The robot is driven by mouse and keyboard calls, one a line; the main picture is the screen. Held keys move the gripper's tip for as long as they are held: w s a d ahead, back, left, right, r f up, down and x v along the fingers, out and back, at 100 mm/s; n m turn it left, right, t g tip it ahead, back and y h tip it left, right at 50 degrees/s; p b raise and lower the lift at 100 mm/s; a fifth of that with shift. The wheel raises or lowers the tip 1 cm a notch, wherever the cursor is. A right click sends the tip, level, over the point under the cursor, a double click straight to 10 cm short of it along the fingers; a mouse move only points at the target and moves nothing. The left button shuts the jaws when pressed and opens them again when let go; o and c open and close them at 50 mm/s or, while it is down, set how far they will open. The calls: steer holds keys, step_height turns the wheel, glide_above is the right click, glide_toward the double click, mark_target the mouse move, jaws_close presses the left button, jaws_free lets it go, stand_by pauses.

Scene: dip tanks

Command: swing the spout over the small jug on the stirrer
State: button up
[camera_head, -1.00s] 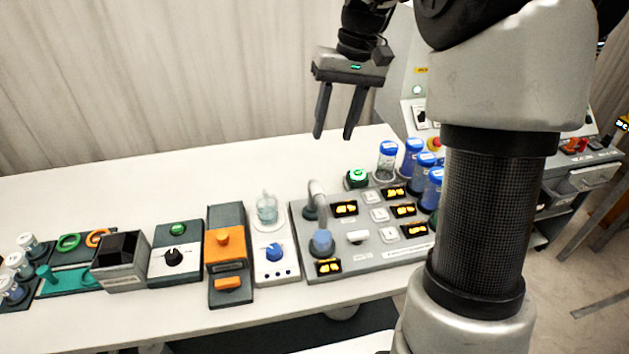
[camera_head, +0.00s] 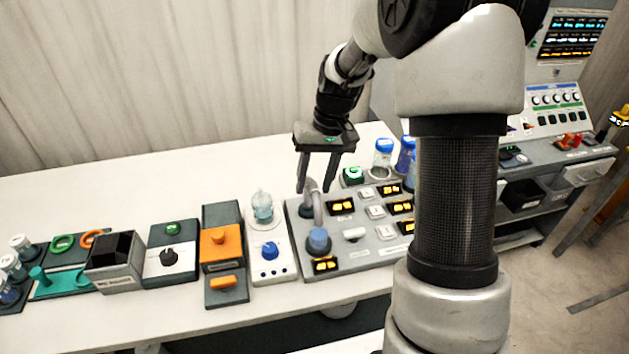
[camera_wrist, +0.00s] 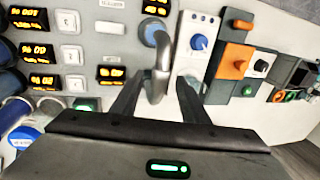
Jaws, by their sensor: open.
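The spout (camera_head: 317,203) is a grey curved pipe rising from the left part of the grey control panel. Its free end hangs toward the front, by a round blue-grey piece (camera_head: 318,240), not over the jug. The small clear jug (camera_head: 262,207) stands on the white stirrer (camera_head: 284,262), left of the spout. My gripper (camera_head: 314,190) is open and points down at the top of the spout. In the wrist view the spout (camera_wrist: 160,68) shows between my two open fingers (camera_wrist: 160,88); I cannot tell if they touch it. The stirrer (camera_wrist: 185,62) also shows there; the jug is not clear.
The grey control panel (camera_head: 345,262) carries lit displays and buttons. Blue-capped bottles (camera_head: 383,152) and a green button (camera_head: 352,175) stand behind it. An orange-and-dark device (camera_head: 221,243) is left of the stirrer. The table's back left is bare.

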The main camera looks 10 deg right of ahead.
jaws_close()
